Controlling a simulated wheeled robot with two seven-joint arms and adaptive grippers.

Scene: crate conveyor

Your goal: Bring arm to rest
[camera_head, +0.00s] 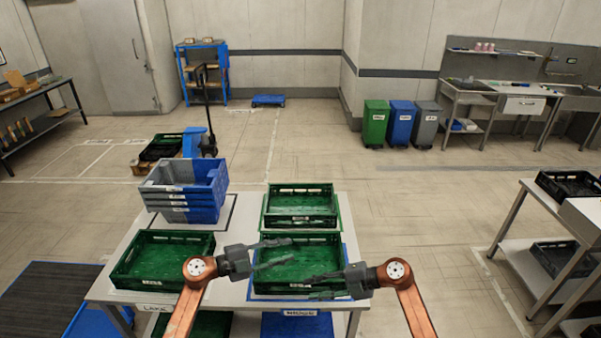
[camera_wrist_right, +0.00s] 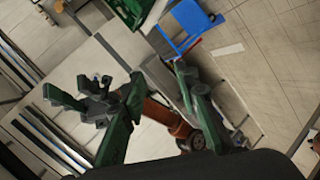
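My left gripper (camera_head: 284,252) is over the front green crate (camera_head: 258,290) on the table, with its two fingers apart and nothing between them. My right gripper (camera_head: 308,288) is lower, over the same crate's front part, pointing left. Its fingers are also apart and hold nothing; in the right wrist view they stand spread with an orange arm link of mine between and behind them. The two grippers are close together but look apart. Whether either touches the crate cannot be told.
The table (camera_head: 235,280) also bears a second green crate (camera_head: 300,188) behind, another green crate (camera_head: 120,285) at left, and a stack of blue-grey crates (camera_head: 205,215). A shelf table (camera_head: 520,215) stands at right. Open floor lies behind the table and to its right.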

